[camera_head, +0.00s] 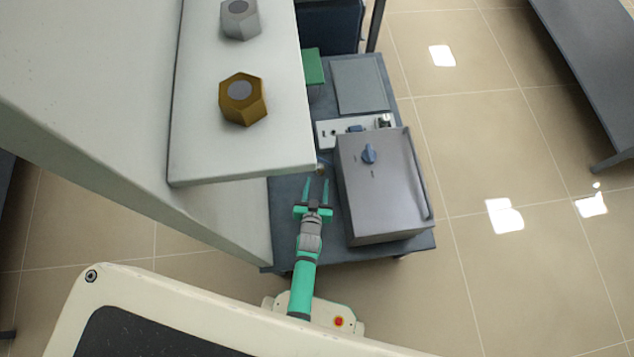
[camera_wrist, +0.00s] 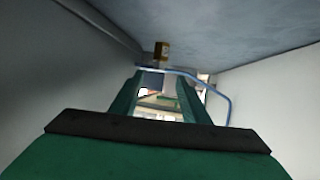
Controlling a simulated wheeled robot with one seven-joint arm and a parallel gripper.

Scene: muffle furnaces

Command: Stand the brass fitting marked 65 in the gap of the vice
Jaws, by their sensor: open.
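A small brass fitting (camera_wrist: 161,50) shows beyond my fingers in the wrist view, against a grey-blue surface. A pale patch is on its face, but I cannot read a number. In the head view a small brassy bit (camera_head: 320,168) shows just past my fingertips, partly hidden by the white cabinet's corner. My gripper (camera_head: 317,184) is open and empty, its green fingers pointing toward it; they also show in the wrist view (camera_wrist: 160,95). A larger-looking brass hexagonal piece (camera_head: 243,113) stands on the white top, no mark readable. I cannot make out the vice.
A grey hexagonal piece (camera_head: 240,22) stands on the white cabinet top (camera_head: 200,140). A grey furnace-like box (camera_head: 385,200) with a blue knob is close right of my gripper, on the dark table (camera_head: 290,205). A blue curved rod (camera_wrist: 215,88) crosses beyond my fingers.

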